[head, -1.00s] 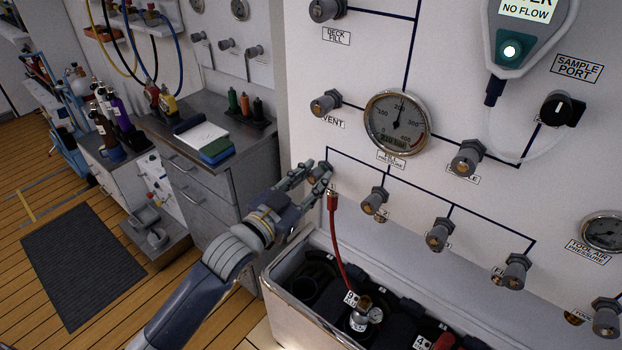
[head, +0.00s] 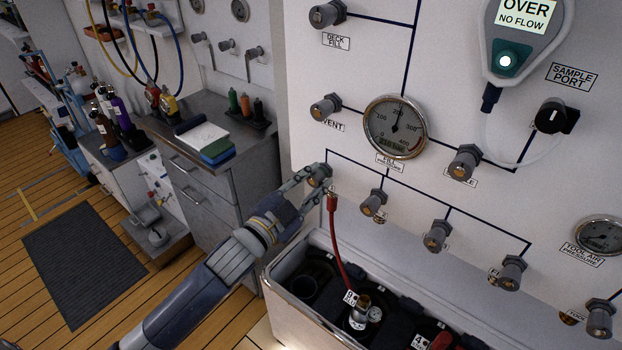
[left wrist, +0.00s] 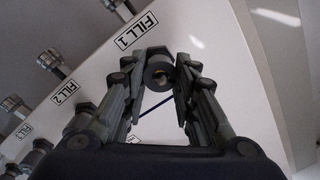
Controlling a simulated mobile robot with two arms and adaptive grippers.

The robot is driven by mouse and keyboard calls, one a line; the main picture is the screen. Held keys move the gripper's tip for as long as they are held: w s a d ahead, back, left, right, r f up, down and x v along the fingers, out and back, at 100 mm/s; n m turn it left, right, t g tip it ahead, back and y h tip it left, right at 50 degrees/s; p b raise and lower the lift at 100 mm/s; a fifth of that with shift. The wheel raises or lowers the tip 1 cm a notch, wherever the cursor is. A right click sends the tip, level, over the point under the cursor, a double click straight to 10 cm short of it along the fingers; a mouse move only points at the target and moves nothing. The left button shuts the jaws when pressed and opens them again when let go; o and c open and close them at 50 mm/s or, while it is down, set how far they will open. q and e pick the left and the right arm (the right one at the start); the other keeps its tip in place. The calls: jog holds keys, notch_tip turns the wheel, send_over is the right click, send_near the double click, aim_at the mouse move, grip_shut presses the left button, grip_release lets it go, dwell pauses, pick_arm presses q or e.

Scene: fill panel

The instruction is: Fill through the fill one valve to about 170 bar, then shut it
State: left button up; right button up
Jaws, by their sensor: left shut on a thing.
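The fill one valve (head: 320,174) is a grey knob at the left end of the lower valve row on the white panel. My left gripper (head: 316,178) is shut on this knob. In the left wrist view the knob (left wrist: 159,74) sits between the two fingers, beside the FILL 1 label (left wrist: 137,30). A red hose (head: 337,245) runs from below the valve to a cylinder (head: 359,318) with a small gauge. My right gripper is not in view.
More fill valves (head: 374,203) follow to the right. A white-rimmed bin (head: 285,287) holding cylinders stands below. A handheld meter (head: 521,40) reading OVER NO FLOW hangs top right.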

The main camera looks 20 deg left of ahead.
pick_arm(q)
jog(key=m, duration=0.7)
jog(key=shift+p, duration=0.4)
jog(key=shift+h, duration=0.3)
jog(key=o, duration=1)
jog(key=shift+o, duration=0.2)
jog(key=shift+s+f, duration=0.1)
jog(key=v, duration=1.1)
jog(key=shift+s, duration=0.35)
